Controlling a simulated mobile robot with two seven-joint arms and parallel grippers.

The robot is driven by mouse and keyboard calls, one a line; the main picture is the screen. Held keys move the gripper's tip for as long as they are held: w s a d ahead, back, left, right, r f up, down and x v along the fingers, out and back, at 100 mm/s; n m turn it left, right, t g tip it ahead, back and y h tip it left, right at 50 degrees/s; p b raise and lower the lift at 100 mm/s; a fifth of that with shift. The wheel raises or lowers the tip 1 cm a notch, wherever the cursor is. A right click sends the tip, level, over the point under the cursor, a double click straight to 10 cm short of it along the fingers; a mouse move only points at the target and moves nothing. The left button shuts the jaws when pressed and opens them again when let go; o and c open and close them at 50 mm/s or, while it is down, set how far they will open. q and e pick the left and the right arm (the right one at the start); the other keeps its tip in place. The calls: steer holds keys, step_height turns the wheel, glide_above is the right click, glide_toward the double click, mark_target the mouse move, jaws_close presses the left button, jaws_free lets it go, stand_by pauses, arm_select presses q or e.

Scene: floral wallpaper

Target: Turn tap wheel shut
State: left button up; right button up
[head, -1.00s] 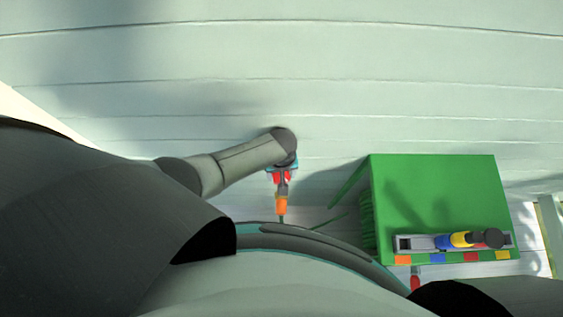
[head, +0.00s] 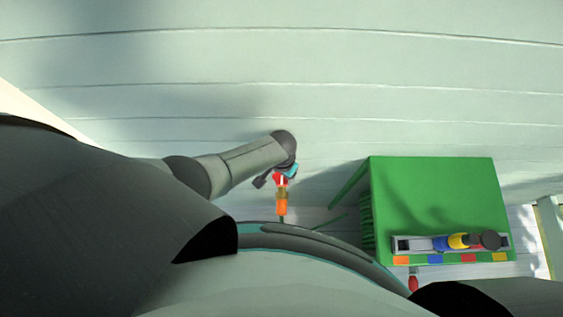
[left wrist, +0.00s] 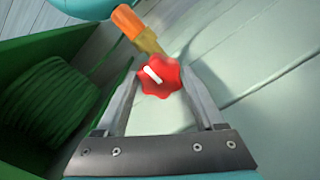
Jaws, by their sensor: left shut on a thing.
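The red lobed tap wheel (head: 279,179) with a white pointer is by the pale plank wall, below the end of my left arm in the head view. In the left wrist view the tap wheel (left wrist: 172,84) sits between the two fingers, its pointer slanting. My left gripper (left wrist: 160,76) is shut on the wheel, one finger on each side; in the head view the left gripper (head: 277,176) is turned aslant. The brass tap body (left wrist: 148,40) leads to an orange hose connector (left wrist: 127,22). My right gripper is out of view.
A green box (head: 430,190) with a coiled green hose (left wrist: 48,100) on its side stands right of the tap. A grey rail (head: 420,244) with coloured parts lies along its front edge. The plank wall (head: 300,60) above is bare.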

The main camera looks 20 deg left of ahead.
mark_target(281, 177)
arm_select(q)
steer(key=shift+m, duration=0.4)
steer(key=o, duration=1.4)
steer(key=shift+c, duration=0.2)
steer(key=shift+r, duration=0.1)
step_height(281, 177, up, 15)
steer(key=p, duration=0.8)
